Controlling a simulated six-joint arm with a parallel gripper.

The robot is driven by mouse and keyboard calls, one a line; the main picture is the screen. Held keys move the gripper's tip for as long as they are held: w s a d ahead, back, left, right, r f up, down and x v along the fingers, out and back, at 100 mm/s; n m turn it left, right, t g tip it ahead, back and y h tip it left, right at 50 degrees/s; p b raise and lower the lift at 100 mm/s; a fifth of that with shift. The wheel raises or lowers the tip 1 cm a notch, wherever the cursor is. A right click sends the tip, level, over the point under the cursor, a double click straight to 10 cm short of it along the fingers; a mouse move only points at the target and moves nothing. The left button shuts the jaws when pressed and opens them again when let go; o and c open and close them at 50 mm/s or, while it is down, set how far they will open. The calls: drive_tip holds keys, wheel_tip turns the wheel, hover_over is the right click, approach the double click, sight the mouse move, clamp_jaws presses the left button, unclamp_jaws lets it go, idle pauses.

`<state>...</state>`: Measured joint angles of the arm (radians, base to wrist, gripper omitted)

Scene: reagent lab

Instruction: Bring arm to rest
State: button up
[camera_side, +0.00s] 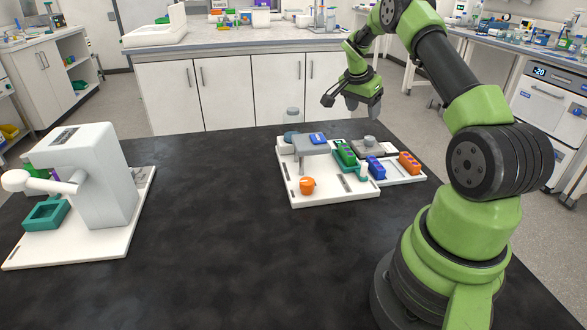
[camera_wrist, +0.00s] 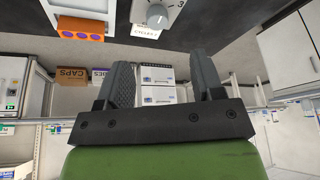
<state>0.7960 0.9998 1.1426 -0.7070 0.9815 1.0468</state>
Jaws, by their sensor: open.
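My gripper (camera_side: 364,107) is raised in the air above the back right of the black table, clear of everything on it. In the wrist view its two fingers (camera_wrist: 162,78) stand wide apart with nothing between them. My green and black arm rises from the table's right side and bends over toward the back. The wrist view looks outward past the table's edge. An orange block (camera_wrist: 81,27) and a grey knob (camera_wrist: 156,16) show at its top.
A white tray (camera_side: 335,196) carries a grey stand, an orange round piece (camera_side: 307,185), and green, blue and orange blocks (camera_side: 409,163). A white machine (camera_side: 103,175) on a white base stands at the left. The table's middle and front (camera_side: 220,270) are clear.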

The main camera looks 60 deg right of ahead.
drive_tip(key=w+a+r+n+t+y, duration=0.15)
drive_tip(key=a+r+n+t, duration=0.5)
drive_tip(key=a+r, duration=1.25)
drive_tip(key=s+a+n+t+y, duration=0.1)
drive_tip(key=s+a+n+y, duration=0.1)
drive_tip(key=s+a+n, duration=0.3)
drive_tip(key=s+a+n+y, duration=0.2)
drive_tip(key=s+a+n, duration=0.3)
drive_tip(key=s+a, duration=0.4)
drive_tip(key=a, duration=0.5)
drive_tip(key=shift+s+a+f+t+y, duration=0.2)
drive_tip(key=shift+s+f+t+y, duration=0.05)
drive_tip(key=shift+s+t+y, duration=0.1)
